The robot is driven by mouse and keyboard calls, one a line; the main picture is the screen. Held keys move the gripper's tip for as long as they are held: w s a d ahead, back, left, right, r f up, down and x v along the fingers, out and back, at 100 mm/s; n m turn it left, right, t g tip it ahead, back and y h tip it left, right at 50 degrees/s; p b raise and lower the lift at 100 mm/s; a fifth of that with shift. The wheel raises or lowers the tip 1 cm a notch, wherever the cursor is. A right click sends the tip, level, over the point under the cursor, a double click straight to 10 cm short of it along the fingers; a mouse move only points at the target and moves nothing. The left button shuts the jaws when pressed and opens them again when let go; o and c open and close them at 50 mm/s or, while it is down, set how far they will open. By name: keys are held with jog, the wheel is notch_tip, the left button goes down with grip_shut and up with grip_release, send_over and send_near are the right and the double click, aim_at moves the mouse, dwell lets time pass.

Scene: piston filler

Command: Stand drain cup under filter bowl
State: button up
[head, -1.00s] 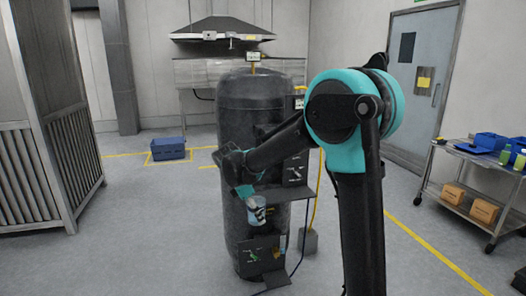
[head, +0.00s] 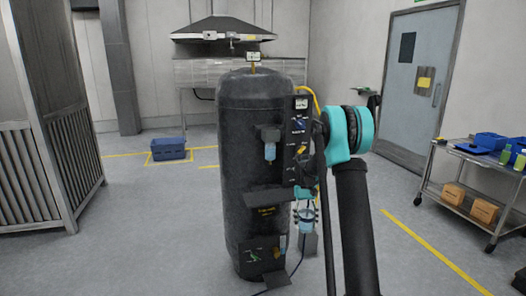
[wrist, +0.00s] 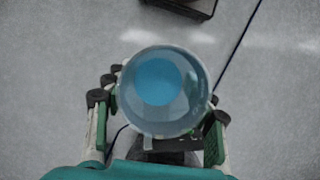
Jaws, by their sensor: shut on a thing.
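The drain cup (wrist: 163,118) is clear, with a blue round area inside, seen from above in the wrist view. My gripper (wrist: 160,105) is shut on it, with fingers on both sides. In the head view the cup (head: 306,226) hangs below my gripper (head: 305,212), just right of the dark tank and above the floor. The filter bowl (head: 270,152) is a small light-blue bowl under a black head on the tank's front. A dark ledge (head: 262,196) juts out below it and looks empty. The cup is right of and lower than the bowl.
The tank (head: 245,120) stands in the middle, with a panel of gauge and valves (head: 300,140) on its right side. A lower plate (head: 262,250) sits near its base. A trolley (head: 470,185) stands at right and a blue crate (head: 168,149) at back left.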

jog(key=shift+d+f+m, duration=0.3)
jog(key=shift+d+m, duration=0.1)
jog(key=shift+d, duration=0.05)
jog(key=s+f, duration=0.5)
jog(key=f, duration=0.2)
jog(key=shift+s+d, duration=0.15)
jog(key=shift+s, duration=0.1)
jog(key=shift+s, duration=0.1)
